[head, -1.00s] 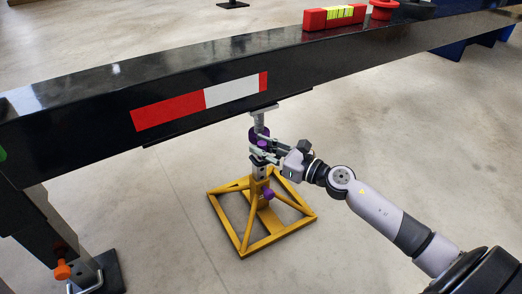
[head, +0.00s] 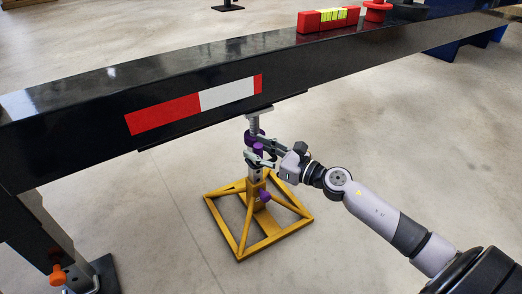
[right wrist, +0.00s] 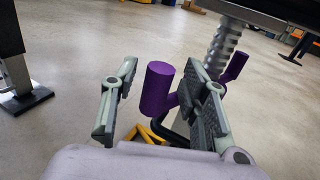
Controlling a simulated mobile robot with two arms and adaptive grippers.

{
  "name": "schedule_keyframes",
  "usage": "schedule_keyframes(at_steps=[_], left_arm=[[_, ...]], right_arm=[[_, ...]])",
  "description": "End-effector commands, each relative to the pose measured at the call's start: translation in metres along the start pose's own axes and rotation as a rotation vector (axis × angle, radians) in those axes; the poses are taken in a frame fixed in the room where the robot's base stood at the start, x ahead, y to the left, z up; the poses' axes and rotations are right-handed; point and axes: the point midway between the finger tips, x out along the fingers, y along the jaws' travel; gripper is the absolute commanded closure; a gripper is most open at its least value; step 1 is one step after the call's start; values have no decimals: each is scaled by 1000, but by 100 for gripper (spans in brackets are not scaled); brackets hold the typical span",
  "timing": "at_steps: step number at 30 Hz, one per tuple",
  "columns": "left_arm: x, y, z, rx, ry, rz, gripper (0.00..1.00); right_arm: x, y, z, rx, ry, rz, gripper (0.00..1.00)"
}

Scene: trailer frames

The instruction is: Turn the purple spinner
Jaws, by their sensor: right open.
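The purple spinner (head: 251,136) sits on the threaded post of a yellow jack stand, under the black beam. One upright purple handle (right wrist: 157,88) shows plainly in the right wrist view; another purple handle (right wrist: 236,67) is partly hidden behind the right finger. My right gripper (head: 257,150) is at the spinner, coming in from the right. It is open, and in the right wrist view its fingers (right wrist: 160,105) stand on either side of the near handle, with a gap visible on the left. Contact on the right side cannot be told. My left gripper is not in view.
The black trailer beam (head: 320,62) runs just above the gripper. The yellow stand (head: 236,243) has a lower purple knob (head: 264,195). A red level (head: 328,19) rests on the beam. A dark support leg (head: 48,235) with an orange handle stands at left. The floor around is clear.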

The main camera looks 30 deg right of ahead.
Motion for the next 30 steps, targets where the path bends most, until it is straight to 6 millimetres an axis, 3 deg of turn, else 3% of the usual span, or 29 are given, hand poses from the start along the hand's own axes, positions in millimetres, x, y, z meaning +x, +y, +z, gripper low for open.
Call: schedule_keyframes(at_steps=[8, 21, 30], left_arm=[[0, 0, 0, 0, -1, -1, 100], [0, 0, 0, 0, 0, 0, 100], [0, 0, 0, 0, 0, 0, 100]], right_arm=[[-22, 0, -2, 3, 2, -1, 59], [-104, 0, -1, 3, 2, -3, 59], [-121, 0, 0, 1, 0, -1, 59]])
